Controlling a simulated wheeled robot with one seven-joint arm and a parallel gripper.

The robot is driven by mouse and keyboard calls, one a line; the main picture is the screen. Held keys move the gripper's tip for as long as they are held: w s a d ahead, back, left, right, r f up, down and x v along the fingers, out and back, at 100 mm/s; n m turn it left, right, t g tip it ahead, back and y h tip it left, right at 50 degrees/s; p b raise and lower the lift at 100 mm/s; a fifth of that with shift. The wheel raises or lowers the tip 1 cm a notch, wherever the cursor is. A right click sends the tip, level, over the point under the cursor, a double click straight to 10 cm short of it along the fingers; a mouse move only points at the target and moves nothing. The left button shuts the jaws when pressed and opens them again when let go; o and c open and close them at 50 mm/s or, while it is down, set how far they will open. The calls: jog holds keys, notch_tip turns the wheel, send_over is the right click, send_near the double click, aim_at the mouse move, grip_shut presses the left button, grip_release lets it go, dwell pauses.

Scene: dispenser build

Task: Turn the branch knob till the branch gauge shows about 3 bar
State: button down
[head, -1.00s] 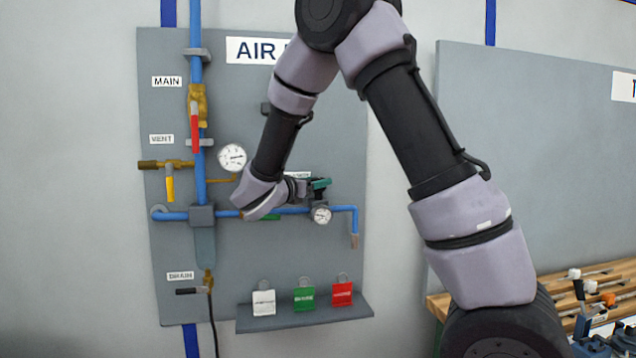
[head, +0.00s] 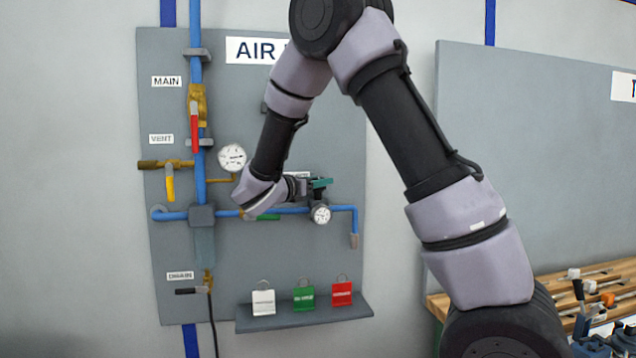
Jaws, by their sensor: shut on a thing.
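A larger gauge (head: 232,157) sits left of my wrist. The red main handle (head: 195,128), yellow vent handle (head: 170,186) and green handle (head: 266,217) are close by. A shelf (head: 310,318) with white, green and red tags is below. A workbench (head: 590,285) stands at right.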

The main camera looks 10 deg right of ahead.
jog(key=shift+m+g+h, duration=0.9)
jog(key=shift+m+g, duration=0.3)
jog(key=shift+g, duration=0.45)
jog(key=shift+m+g+h, duration=0.9)
jog(key=shift+m+g, duration=0.3)
jog(key=shift+g, duration=0.75)
jog(key=c, duration=0.6)
grip_release()
jog(key=shift+a, duration=0.1)
jog(key=v, duration=1)
jog(key=shift+s+a, duration=0.15)
jog(key=shift+a, duration=0.15)
jog(key=shift+s+f, duration=0.1)
